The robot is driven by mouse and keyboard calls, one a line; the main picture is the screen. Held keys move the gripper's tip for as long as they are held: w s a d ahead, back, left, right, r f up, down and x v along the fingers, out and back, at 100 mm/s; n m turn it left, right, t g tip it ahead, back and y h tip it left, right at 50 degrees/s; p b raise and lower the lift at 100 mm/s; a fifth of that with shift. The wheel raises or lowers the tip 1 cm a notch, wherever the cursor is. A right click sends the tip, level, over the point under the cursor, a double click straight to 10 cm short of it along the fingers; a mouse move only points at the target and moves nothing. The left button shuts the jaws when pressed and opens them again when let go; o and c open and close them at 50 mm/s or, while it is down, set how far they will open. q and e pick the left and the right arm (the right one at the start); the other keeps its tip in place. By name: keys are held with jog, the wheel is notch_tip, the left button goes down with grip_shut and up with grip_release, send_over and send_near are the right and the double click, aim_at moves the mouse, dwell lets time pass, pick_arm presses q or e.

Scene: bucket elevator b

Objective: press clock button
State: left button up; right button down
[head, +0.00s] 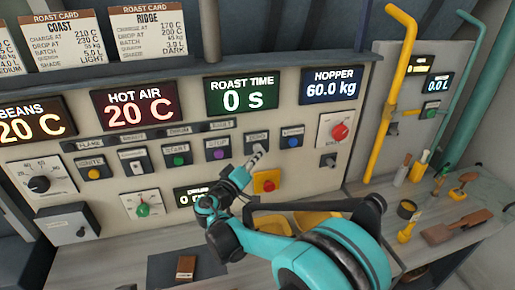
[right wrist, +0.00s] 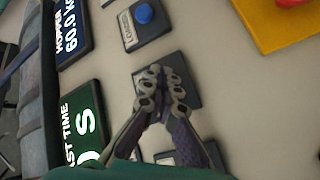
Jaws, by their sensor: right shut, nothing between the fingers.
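The grey control panel (head: 100,170) fills the head view. Its row of small buttons runs under the red HOT AIR and green ROAST TIME displays. My right gripper (head: 258,152) is shut and empty, with its tips in front of the button plate below the ROAST TIME display. In the right wrist view my right gripper (right wrist: 160,75) is in front of a dark button plate (right wrist: 183,88), and its fingers hide that plate's button. I cannot tell if the tips touch it. The label words are too small to read surely. My left gripper is not in view.
Beside that plate are a blue button (head: 293,142) and a purple button (head: 217,154). A red button on a yellow plate (head: 266,181) is just below my gripper. A yellow pipe (head: 400,80) and wooden tools (head: 455,228) are at the right.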

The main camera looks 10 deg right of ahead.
jog(key=shift+s, duration=0.75)
jog(key=s, duration=0.6)
jog(key=shift+d, duration=0.2)
